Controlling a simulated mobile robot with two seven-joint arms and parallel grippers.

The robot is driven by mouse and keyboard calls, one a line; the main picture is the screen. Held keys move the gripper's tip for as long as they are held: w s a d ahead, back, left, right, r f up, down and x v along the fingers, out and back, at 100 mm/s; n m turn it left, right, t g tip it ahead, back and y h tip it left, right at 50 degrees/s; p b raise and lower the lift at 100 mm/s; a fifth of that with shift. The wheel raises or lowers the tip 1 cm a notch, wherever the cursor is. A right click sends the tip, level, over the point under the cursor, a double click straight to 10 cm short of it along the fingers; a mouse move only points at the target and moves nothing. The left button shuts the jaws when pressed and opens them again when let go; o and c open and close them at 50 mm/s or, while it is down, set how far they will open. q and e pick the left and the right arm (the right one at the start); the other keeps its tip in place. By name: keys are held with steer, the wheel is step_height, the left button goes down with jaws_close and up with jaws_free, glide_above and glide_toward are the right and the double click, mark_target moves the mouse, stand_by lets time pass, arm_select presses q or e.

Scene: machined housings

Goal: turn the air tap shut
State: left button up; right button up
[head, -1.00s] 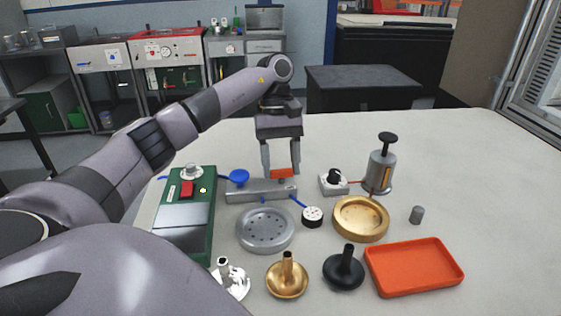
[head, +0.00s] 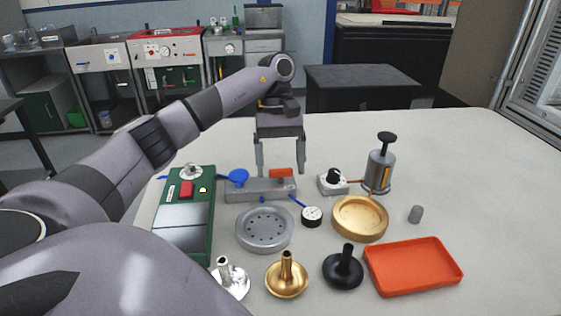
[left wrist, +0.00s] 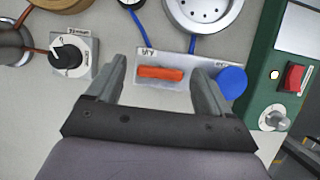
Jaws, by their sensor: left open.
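The air tap's orange lever (head: 281,173) sits on a grey block (head: 245,193), lying roughly along the block's length. In the left wrist view the lever (left wrist: 161,73) shows between the fingers, beside a small label on the block. My left gripper (head: 280,170) is open, pointing down, its fingers on either side of the lever with a gap to each. I cannot tell how high the fingertips are above the block. My right gripper is not in view.
A blue round part (head: 238,177) is at the block's left end. A green box (head: 203,220) stands left, a white dial switch (head: 334,183) and a metal cylinder (head: 379,172) right. A grey perforated dish (head: 265,228) and gauge (head: 312,216) are in front; an orange tray (head: 413,267) lies front right.

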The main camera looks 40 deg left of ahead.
arm_select(q)
steer(key=p+v, duration=0.2)
steer(key=v, duration=0.5)
stand_by(0.3)
stand_by(0.6)
